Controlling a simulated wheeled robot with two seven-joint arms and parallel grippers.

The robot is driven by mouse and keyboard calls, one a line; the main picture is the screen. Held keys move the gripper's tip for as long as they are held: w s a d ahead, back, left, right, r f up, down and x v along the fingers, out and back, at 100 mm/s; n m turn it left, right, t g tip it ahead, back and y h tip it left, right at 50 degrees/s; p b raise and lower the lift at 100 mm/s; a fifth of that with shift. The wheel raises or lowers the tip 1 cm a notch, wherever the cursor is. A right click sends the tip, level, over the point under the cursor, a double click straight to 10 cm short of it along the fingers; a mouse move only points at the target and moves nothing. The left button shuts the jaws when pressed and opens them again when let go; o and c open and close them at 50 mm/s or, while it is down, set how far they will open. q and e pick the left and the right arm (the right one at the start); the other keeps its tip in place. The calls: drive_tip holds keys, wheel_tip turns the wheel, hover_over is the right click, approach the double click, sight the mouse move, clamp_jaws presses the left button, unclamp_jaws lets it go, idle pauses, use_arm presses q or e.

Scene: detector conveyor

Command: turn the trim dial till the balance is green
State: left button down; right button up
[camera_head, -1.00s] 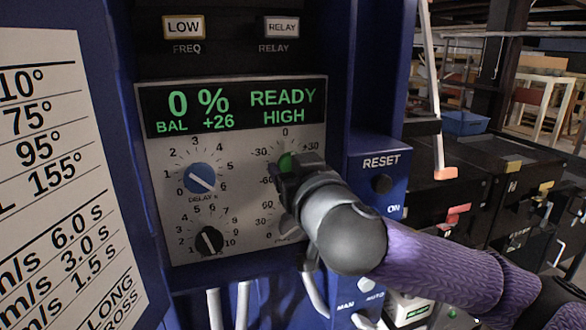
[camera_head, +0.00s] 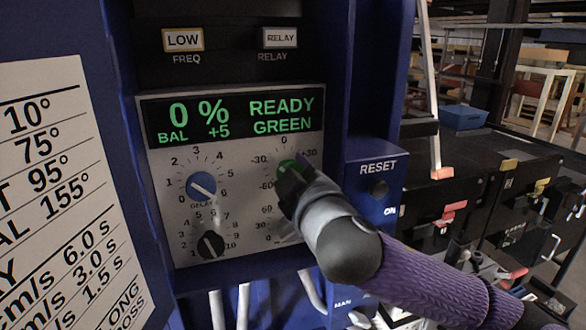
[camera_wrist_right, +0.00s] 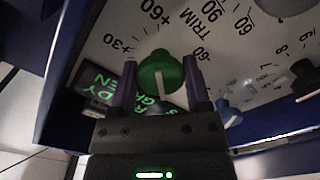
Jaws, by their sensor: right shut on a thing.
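The green trim dial (camera_head: 287,168) is at the upper right of the panel, mostly covered by my right gripper (camera_head: 292,178) in the head view. In the right wrist view the dial (camera_wrist_right: 160,75) sits between the two fingers of my right gripper (camera_wrist_right: 160,82), which is shut on it. A white pointer line shows on the dial. The display (camera_head: 235,115) reads 0 %, BAL +5, READY and GREEN in green letters. My left gripper is not in view.
A blue delay dial (camera_head: 201,186) and a black dial (camera_head: 210,244) are on the same panel to the left. LOW (camera_head: 183,40) and RELAY (camera_head: 280,37) indicators are above the display.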

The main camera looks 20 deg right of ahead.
drive_tip(key=shift+r+n+p, duration=0.1)
drive_tip(key=shift+n+p, duration=0.3)
drive_tip(key=shift+n, duration=0.6)
drive_tip(key=o, duration=1.3)
